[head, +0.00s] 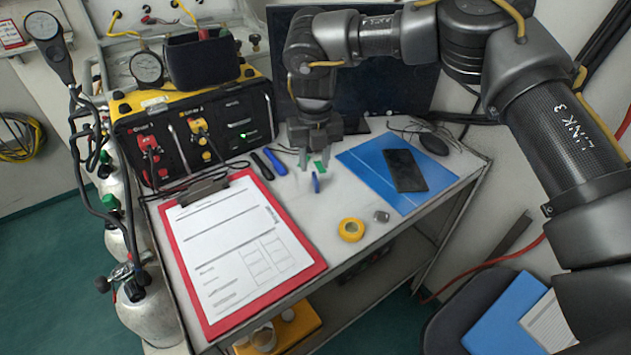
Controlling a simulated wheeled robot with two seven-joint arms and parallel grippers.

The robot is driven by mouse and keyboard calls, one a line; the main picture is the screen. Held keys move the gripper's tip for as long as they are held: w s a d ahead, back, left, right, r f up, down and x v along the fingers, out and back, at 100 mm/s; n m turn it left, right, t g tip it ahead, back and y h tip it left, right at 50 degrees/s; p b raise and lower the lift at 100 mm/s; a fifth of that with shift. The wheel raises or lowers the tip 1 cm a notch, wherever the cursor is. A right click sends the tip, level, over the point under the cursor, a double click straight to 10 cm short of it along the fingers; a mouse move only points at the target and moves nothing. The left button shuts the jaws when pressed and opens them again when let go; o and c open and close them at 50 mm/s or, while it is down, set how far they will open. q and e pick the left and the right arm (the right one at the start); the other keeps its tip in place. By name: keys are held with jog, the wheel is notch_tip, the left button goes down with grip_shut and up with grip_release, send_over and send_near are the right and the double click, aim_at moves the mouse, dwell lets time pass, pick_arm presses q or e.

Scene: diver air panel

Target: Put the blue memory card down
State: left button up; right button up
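A small blue piece (316,183), which may be the blue memory card, shows on the grey cart top just below my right gripper in the picture. It looks narrow and upright; I cannot tell its exact shape. My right gripper (313,164) points down over the cart, with its two pale fingers apart. A small green piece (320,168) shows by the fingertips. I see nothing clearly clamped between the fingers, and the blue piece appears apart from them. My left gripper is not in view.
A red clipboard (310,257) with a form lies at left. A blue folder (362,167) carries a black phone (405,170). Yellow tape (351,230) and a grey piece (381,216) lie near the front edge. A black-and-yellow panel (240,105) stands behind a blue marker (275,162).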

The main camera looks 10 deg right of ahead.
aim_at(315, 178)
notch_tip(315, 178, down, 4)
jog(key=shift+s+d+r+p, duration=0.1)
jog(key=shift+d+p, duration=0.05)
jog(key=shift+p, duration=0.15)
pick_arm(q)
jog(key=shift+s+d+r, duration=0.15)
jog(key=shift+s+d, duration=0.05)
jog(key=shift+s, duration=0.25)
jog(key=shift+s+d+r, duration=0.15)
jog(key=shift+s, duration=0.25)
pick_arm(e)
jog(key=shift+f, duration=0.4)
jog(key=c, duration=0.7)
grip_shut()
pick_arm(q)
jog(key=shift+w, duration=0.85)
pick_arm(e)
jog(key=shift+r, duration=0.15)
